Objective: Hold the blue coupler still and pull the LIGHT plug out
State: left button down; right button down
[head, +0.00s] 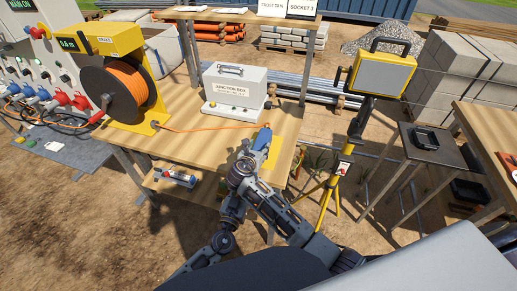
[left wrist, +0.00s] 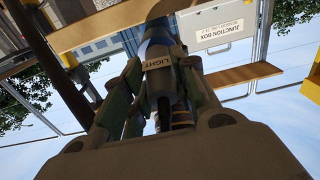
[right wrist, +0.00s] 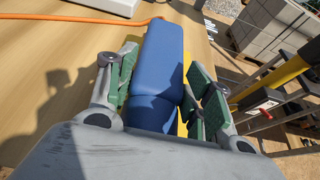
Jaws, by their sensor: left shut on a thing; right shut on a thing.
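The blue coupler (head: 262,138) is at the near right edge of the wooden bench, with an orange cable at its far end. In the right wrist view the coupler (right wrist: 160,65) lies between the green pads of my right gripper (right wrist: 163,85), which is shut on it. In the left wrist view, a dark plug (left wrist: 157,82) labelled LIGHT sits between the fingers of my left gripper (left wrist: 158,95), which is shut on it. The blue coupler (left wrist: 158,32) shows in line beyond the plug; their joint is not clear. In the head view both grippers crowd together near my right gripper (head: 252,157).
A junction box (head: 235,88) and a yellow reel (head: 118,92) of orange cable stand on the bench (head: 185,148). A work light (head: 384,72) on a yellow tripod stands close to the right. Bare bench lies left of the coupler.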

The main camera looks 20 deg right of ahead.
pick_arm(q)
jog(key=shift+s+a+f, duration=0.2)
jog(key=shift+s+f, duration=0.45)
pick_arm(e)
jog(key=shift+d+f, duration=0.15)
jog(key=shift+d, duration=0.35)
pick_arm(q)
jog(key=c, duration=1.9)
grip_release()
pick_arm(e)
jog(key=shift+w, duration=0.1)
pick_arm(q)
jog(key=shift+w+r, duration=0.1)
jog(key=shift+w, duration=0.1)
grip_shut()
pick_arm(e)
jog(key=shift+a+f, duration=0.1)
jog(key=shift+a, duration=0.1)
pick_arm(q)
jog(key=shift+d+r, duration=0.1)
jog(key=shift+r, duration=0.05)
jog(key=shift+w+r, duration=0.1)
pick_arm(e)
jog(key=shift+a, duration=0.15)
